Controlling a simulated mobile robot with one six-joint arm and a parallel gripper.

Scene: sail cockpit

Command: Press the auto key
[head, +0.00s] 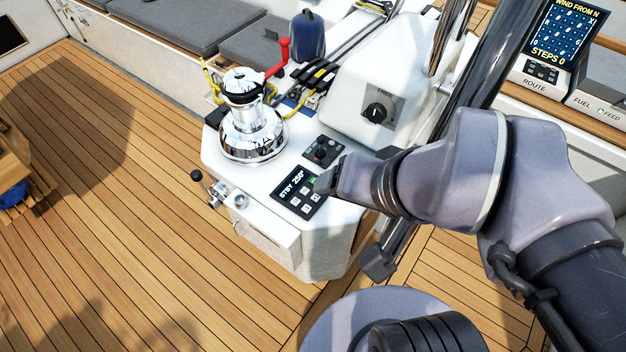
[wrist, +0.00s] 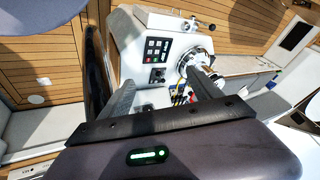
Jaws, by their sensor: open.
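The autopilot panel (head: 297,196) is a black plate on the white console top, with a display reading "STBY 250°" and several small pale keys. A small green patch (head: 311,181) shows at its right edge, close to my gripper; I cannot read any key label. My gripper (head: 325,182) is at the panel's right side, and its tips hide part of that area. In the wrist view my gripper (wrist: 160,82) has its two fingers spread with nothing between them. The panel (wrist: 157,50) lies beyond the fingertips there. I cannot tell whether a finger touches it.
A chrome winch (head: 252,125) stands on the console behind the panel. A small joystick panel (head: 322,152) is beside the autopilot panel. A lever with a black knob (head: 197,175) projects at left. A white housing with a rotary knob (head: 376,112) rises behind. The teak deck (head: 130,200) is open at left.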

